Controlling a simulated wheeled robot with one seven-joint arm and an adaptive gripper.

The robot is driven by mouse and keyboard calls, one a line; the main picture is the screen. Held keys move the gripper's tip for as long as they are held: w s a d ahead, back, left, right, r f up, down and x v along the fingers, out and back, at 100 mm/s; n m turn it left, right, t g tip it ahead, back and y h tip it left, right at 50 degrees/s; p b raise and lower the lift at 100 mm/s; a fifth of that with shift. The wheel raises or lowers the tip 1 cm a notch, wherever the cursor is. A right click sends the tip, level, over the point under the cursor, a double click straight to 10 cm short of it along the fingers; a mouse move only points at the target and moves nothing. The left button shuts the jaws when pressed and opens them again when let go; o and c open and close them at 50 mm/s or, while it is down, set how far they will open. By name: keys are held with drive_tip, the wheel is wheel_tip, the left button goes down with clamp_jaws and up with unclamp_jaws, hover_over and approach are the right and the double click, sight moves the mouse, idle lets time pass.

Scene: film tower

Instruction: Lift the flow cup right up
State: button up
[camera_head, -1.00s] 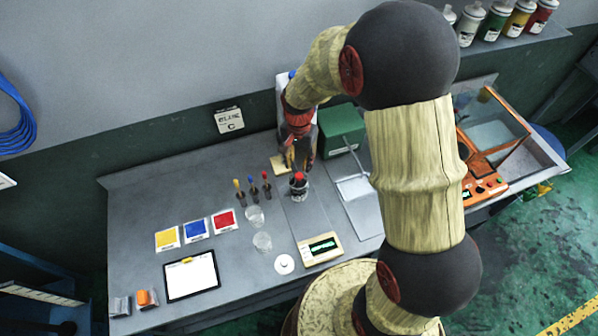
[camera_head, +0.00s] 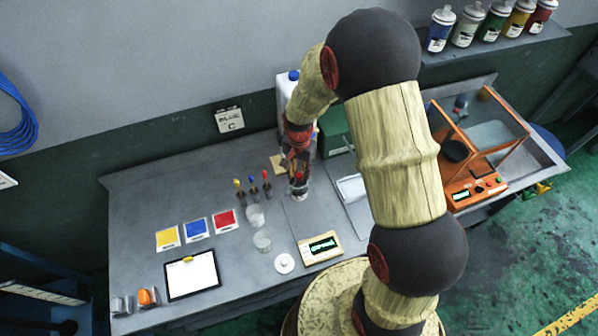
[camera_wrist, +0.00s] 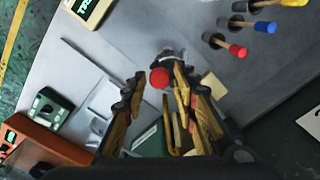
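The flow cup (camera_head: 298,190) seems to be the small greyish vessel with a red top on the bench. In the head view my gripper (camera_head: 298,174) is right over it and hides most of it. In the wrist view its round red top (camera_wrist: 160,78) lies between my fingertips (camera_wrist: 158,82), with a grey part just beyond. My fingers stand apart on either side of the red top. I cannot make out contact with the cup.
Sticks with yellow, blue and red ends (camera_head: 252,187) stand just left of my gripper. Two clear cups (camera_head: 262,241), a white disc (camera_head: 284,263) and a display box (camera_head: 320,247) are nearer the front. A green box (camera_head: 333,131) and an orange machine (camera_head: 472,190) are to the right.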

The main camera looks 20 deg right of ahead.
drive_tip(key=c, duration=0.6)
drive_tip(key=shift+r, duration=0.1)
clamp_jaws()
